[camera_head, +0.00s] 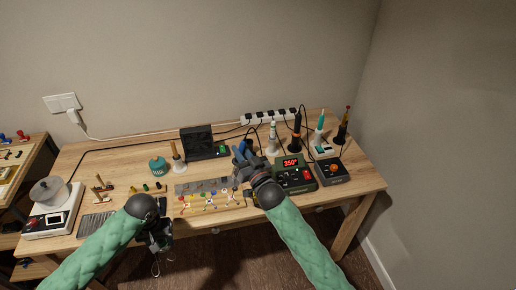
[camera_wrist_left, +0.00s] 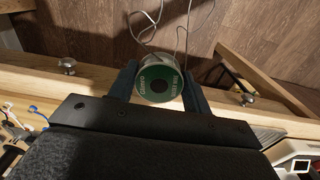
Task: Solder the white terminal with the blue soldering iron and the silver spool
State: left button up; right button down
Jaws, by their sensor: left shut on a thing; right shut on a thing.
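My left gripper (camera_head: 160,238) is in front of the table's front edge. In the left wrist view it is shut on the silver spool (camera_wrist_left: 158,80), whose end shows a green label, with loose wire trailing from it. My right gripper (camera_head: 244,165) is above the table, just left of the station with the red display. It is shut on the blue soldering iron (camera_head: 238,153), mostly hidden by the gripper. A wooden board (camera_head: 220,206) with several coloured terminals lies between the grippers. At this size I cannot tell for certain which terminal is white.
The soldering station (camera_head: 299,180) reads 350°. Several other irons stand in holders at the right. A black fan box (camera_head: 200,143) and a teal tin (camera_head: 158,166) are at the back. A white scale-like device (camera_head: 53,209) is at the left.

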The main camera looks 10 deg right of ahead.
jog(key=shift+s+a+f+y, duration=0.1)
jog(key=shift+a+f+y, duration=0.4)
jog(key=shift+f, duration=0.05)
jog(key=shift+s+a+r+y, duration=0.2)
jog(key=shift+r+y, duration=0.1)
jog(key=shift+y, duration=0.15)
jog(key=shift+s+a+r+y, duration=0.15)
jog(key=shift+r+y, duration=0.15)
jog(key=shift+y, duration=0.15)
jog(key=shift+f, duration=0.15)
notch_tip(320, 180, down, 6)
dwell(0.6)
